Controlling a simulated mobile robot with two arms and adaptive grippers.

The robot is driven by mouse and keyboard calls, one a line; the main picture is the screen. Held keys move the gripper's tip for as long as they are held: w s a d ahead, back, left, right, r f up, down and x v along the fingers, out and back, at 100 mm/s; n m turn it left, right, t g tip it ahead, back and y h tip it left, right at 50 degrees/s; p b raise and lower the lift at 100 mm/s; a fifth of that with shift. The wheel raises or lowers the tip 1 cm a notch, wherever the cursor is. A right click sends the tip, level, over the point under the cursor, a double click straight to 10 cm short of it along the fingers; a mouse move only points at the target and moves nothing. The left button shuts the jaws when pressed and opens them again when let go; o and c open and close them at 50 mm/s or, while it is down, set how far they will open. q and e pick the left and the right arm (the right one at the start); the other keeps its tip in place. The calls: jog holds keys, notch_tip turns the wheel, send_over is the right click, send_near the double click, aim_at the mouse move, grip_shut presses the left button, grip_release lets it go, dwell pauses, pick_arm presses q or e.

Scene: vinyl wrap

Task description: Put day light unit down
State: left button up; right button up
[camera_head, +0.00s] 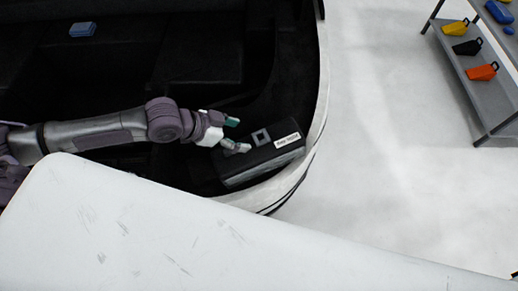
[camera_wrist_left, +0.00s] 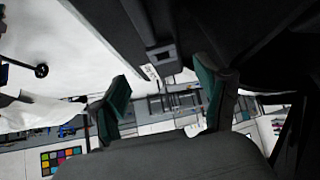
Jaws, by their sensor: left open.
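The day light unit appears to be the dark box with a white label (camera_head: 262,158). It lies tilted in the picture in the right end of the black car compartment (camera_head: 200,62), by the pale curved rim. My left gripper (camera_head: 237,135) is open at the box's upper left end. One fingertip overlaps the box edge in the head view; I cannot tell if it touches. In the left wrist view, the open left gripper (camera_wrist_left: 163,93) shows two green-padded fingers with nothing held between them. My right gripper is not in view.
A scuffed white panel (camera_head: 150,235) crosses the front below my left arm. The pale curved rim (camera_head: 318,115) bounds the compartment. A grey shelf (camera_head: 483,88) with colored items stands at right. The floor between is clear.

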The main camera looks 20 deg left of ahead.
aim_at(257, 139)
pick_arm(q)
jog(key=shift+x, duration=1)
jog(key=x, duration=0.4)
jog(key=shift+w+a+p, duration=0.1)
jog(key=shift+a+p, duration=0.05)
jog(key=shift+p, duration=0.15)
jog(key=shift+w+f, duration=0.15)
jog(key=shift+f, duration=0.1)
grip_shut()
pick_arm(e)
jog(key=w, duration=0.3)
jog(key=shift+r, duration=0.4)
